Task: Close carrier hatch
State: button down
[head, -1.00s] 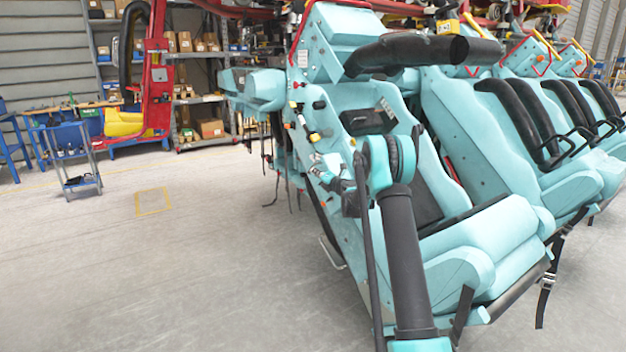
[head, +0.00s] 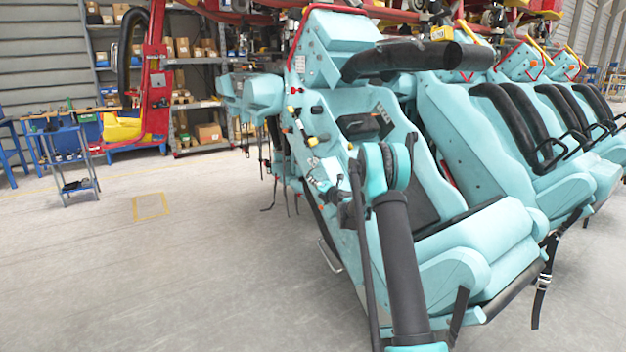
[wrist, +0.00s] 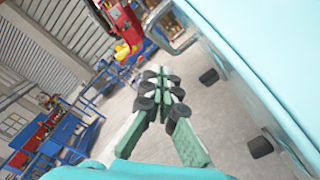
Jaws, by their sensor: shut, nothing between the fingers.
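The teal carrier (head: 440,225) with its row of seats fills the right half of the head view. Its near side panel (head: 345,240) carries several small knobs and fittings. A dark recess (head: 360,127) shows in the near seat back; I cannot tell whether it is the hatch, or whether a hatch stands open. My gripper (head: 318,180) is beside the side panel, partly hidden by my arm. In the wrist view my gripper (wrist: 160,75) has its green-padded fingers shut and empty. A large teal surface (wrist: 255,50) lies to its right, apart from the fingers.
Black padded restraints (head: 395,58) stick out over the near seat. A grey metal handle (wrist: 172,28) and black knobs (wrist: 260,147) stand near the teal surface. A blue cart (head: 70,160) and shelves (head: 195,105) are at the back left. The floor (head: 180,270) at left is clear.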

jog(key=d+v, duration=0.1)
jog(key=v, duration=0.9)
jog(key=s+a+r+n+g+h, duration=0.1)
jog(key=s+a+n+g, duration=0.15)
jog(key=s+n, duration=0.9)
jog(key=s+a+n+g, duration=0.2)
jog(key=s+n+g, duration=0.2)
jog(key=s+n, duration=0.75)
jog(key=s+d+f+n+g+h, duration=0.1)
jog(key=s+d+f+n+h, duration=0.1)
jog(key=s+n, duration=0.4)
jog(key=s+d+f+n+g+h, duration=0.2)
jog(key=s+d+f+n, duration=0.3)
jog(key=s, duration=1.2)
jog(key=s+d+f+n+g+h, duration=0.2)
jog(key=s+n, duration=0.5)
jog(key=s, duration=0.4)
jog(key=d+f+h, duration=0.1)
jog(key=d+f, duration=0.1)
jog(key=d, duration=0.1)
jog(key=shift+s+h, duration=0.3)
jog(key=shift+s, duration=0.1)
jog(key=c, duration=2.2)
grip_release()
